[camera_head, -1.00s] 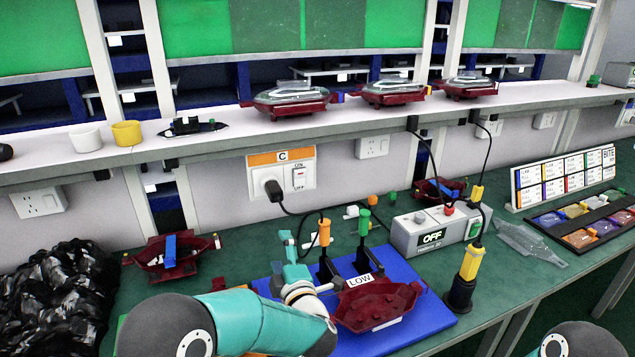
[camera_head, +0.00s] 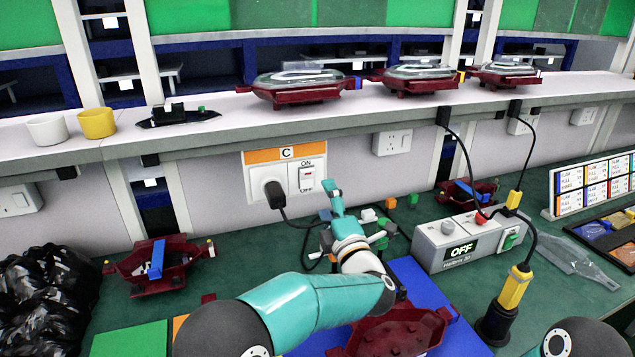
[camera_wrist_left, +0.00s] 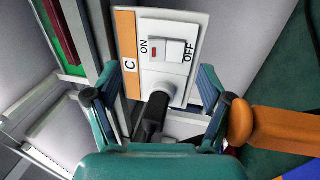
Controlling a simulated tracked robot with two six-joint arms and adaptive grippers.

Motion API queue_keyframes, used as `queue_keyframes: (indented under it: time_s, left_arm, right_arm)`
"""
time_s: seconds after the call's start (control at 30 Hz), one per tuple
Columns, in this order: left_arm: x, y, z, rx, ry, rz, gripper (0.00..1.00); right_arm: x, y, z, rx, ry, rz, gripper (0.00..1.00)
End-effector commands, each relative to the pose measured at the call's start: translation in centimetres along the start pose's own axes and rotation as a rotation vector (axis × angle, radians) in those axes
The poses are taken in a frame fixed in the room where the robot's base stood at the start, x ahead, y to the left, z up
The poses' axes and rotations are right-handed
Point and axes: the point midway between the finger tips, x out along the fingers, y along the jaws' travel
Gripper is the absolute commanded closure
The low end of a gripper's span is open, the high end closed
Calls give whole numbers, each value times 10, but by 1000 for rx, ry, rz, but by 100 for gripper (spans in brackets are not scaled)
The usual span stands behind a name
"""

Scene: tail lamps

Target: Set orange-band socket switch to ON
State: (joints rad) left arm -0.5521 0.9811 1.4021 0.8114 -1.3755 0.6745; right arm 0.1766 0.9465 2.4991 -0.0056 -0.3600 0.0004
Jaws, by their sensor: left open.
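The orange-band socket (camera_head: 257,183) is a white wall plate under an orange strip marked C. A black plug (camera_head: 274,193) sits in its left half. Its white rocker switch (camera_head: 307,179) is on the right, with ON above and OFF below. In the left wrist view the switch (camera_wrist_left: 174,50) shows a red mark on its ON side; I cannot tell which side is pressed in. My left gripper (camera_head: 332,196) is just below and right of the switch, apart from it. In the left wrist view the gripper (camera_wrist_left: 150,88) is open and empty, its fingers spread below the plate.
The plug's black cable (camera_head: 300,222) hangs beside my left gripper. An orange handle (camera_wrist_left: 275,128) is close to the right finger in the left wrist view. The shelf edge (camera_head: 220,143) runs above the socket. A grey power box (camera_head: 460,243) stands to the right.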

Motion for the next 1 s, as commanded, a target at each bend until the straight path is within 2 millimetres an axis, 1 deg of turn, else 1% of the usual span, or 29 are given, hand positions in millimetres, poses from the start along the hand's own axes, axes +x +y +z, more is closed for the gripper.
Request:
queue_keyframes:
  time_s: [0.03,0.1,0.2,0.33,0.5,0.8,0.97,1.0]
  left_arm:
    - [12,-1,0,-1,3,-1,19]
    - [26,-4,-1,0,3,-1,19]
    - [42,-8,0,0,3,-1,19]
    - [58,-12,-1,0,1,0,19]
    - [68,-12,0,1,0,0,19]
    - [70,-13,0,1,0,-1,19]
    - [70,-12,-1,1,0,-1,45]
    - [70,-12,-1,1,0,-1,52]
  right_arm:
    - [-5,-2,0,0,0,0,60]
    - [-8,-3,0,0,0,0,60]
    - [-11,-4,0,0,0,0,60]
    - [-14,-5,0,0,0,0,60]
    - [-19,-7,0,0,0,0,60]
    - [-18,-7,0,0,0,0,60]
    - [-18,-7,0,0,0,0,60]
    - [-18,-7,0,0,0,0,60]
